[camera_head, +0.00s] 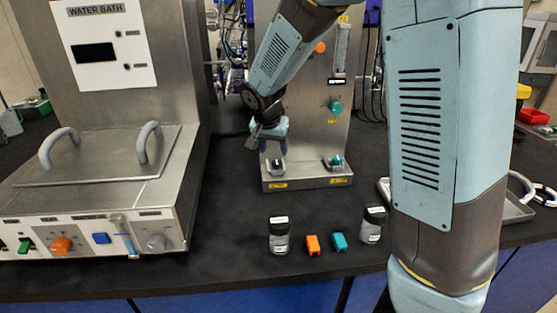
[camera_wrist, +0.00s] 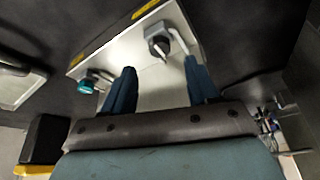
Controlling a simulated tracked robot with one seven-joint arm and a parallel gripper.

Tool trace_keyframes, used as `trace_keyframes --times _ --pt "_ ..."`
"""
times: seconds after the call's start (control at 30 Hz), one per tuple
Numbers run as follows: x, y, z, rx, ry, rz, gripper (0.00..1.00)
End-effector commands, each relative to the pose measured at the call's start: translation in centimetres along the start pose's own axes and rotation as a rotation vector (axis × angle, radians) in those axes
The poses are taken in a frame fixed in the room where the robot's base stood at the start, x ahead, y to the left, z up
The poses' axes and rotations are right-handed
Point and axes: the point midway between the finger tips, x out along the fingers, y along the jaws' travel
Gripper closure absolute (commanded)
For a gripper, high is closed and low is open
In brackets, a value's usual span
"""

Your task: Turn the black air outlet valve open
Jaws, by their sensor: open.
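The black valve (camera_wrist: 157,43) sits on the metal base of the bioreactor stand in the wrist view, with a pale pointer or stem on it and a bent metal pipe beside it. In the head view a dark-topped valve (camera_head: 278,164) stands on the left of that base, just below my gripper (camera_head: 268,138). In the wrist view my gripper (camera_wrist: 160,68) is open, its two blue fingers spread with nothing between them. The black valve lies ahead of the fingertips, in line with the gap; contact is not visible. A teal valve (camera_wrist: 86,87) is on the same base.
The stand's upright panel (camera_head: 310,120) carries an orange knob (camera_head: 320,47) and a teal knob (camera_head: 335,107). A water bath (camera_head: 100,190) stands at left. Two bottles (camera_head: 279,238) (camera_head: 372,226), an orange block (camera_head: 313,245) and a teal block (camera_head: 339,243) are in front.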

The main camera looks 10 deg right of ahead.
Motion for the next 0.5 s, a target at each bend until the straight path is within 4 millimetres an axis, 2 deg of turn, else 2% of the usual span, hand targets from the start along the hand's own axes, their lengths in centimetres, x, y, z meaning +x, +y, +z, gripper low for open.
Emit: trace_keyframes --times 0.2,0.5 --pt "3.6 0.1 0.0 0.001 -0.001 0.003 0.41" --pt "6.3 0.1 -0.1 0.001 0.000 0.001 0.41"
